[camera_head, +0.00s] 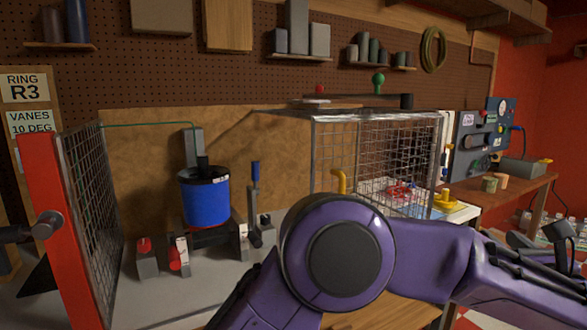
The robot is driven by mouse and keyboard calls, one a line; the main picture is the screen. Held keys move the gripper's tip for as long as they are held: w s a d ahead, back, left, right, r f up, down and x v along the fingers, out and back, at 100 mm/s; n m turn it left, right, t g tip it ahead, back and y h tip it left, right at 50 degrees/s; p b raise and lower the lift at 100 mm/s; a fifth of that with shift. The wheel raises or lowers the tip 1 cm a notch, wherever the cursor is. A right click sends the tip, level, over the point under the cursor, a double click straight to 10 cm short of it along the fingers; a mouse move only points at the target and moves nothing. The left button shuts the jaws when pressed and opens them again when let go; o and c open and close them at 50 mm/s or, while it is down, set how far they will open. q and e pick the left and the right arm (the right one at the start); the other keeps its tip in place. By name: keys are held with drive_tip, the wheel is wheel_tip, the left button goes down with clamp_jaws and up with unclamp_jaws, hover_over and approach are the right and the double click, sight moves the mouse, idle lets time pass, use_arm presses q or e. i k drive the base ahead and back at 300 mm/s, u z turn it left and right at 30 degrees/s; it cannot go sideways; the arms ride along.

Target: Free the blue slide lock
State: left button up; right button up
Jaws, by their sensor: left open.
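A blue-topped upright handle (255,173) stands on the bench fixture, just right of a blue drum (206,203) with a black top. I cannot tell whether this handle is the blue slide lock; no other part shows clearly as one. A purple arm of mine crosses the lower middle and runs to the right. My left gripper (543,238) seems to be the dark pair of fingers near the right edge, open and empty, far from the drum. My right gripper is not in view.
A red-framed mesh panel (48,235) stands at the left. A wire cage (375,160) stands behind my arm. Red-knobbed blocks (146,250) sit left of the drum. A side bench (528,188) is at the right. The lower part of the bench is hidden by my arm.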

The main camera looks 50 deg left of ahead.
sight(255, 164)
drive_tip(key=u, duration=1.6)
drive_tip(key=i, duration=1)
